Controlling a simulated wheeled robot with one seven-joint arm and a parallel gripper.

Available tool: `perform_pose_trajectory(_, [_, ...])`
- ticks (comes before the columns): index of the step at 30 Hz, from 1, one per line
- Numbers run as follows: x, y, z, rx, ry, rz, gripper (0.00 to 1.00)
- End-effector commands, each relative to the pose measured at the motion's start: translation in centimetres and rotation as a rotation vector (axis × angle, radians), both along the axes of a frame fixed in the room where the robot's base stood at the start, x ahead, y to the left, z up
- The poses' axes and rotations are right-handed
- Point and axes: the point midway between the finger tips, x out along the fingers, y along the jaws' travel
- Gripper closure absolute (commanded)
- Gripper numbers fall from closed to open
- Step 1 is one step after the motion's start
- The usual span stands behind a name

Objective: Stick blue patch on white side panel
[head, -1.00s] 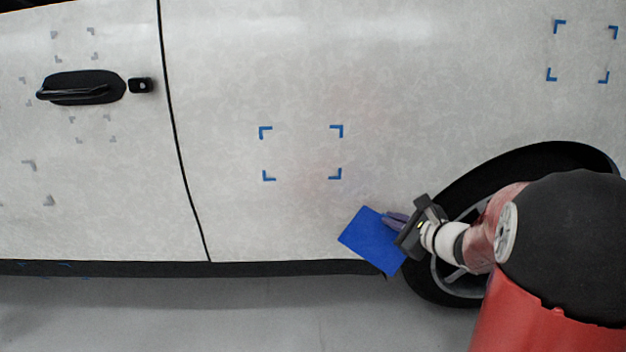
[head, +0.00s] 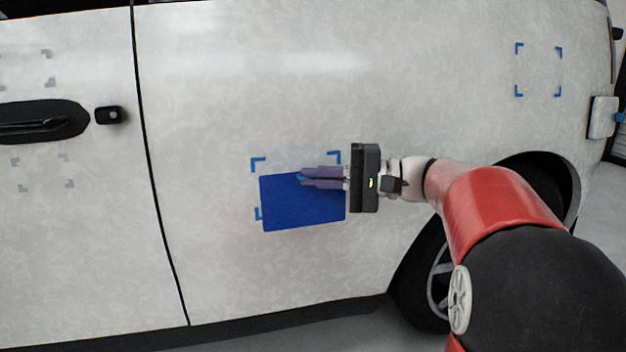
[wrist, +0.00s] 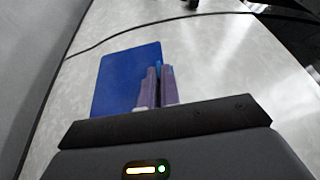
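The blue patch (head: 290,208) is a flat rectangle in front of the white side panel (head: 250,90). It overlaps the lower part of a frame of blue corner marks (head: 258,163); the two upper marks and part of the lower left one show. My gripper (head: 303,178) reaches in from the right, its purple fingers close together at the patch's upper edge, shut on it. In the wrist view, the patch (wrist: 118,78) stands left of and behind the fingers (wrist: 158,85). I cannot tell whether the patch touches the panel.
Another set of blue corner marks (head: 538,70) is at the upper right of the panel. A door handle (head: 40,123) and grey marks are at the left. The wheel (head: 435,270) is below my arm. The panel above the patch is clear.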

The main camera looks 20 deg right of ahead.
Motion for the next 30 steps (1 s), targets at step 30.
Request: perform_pose_trajectory(30, [6.4, 0.1, -0.5, 0.002, 0.002, -0.001, 1.00])
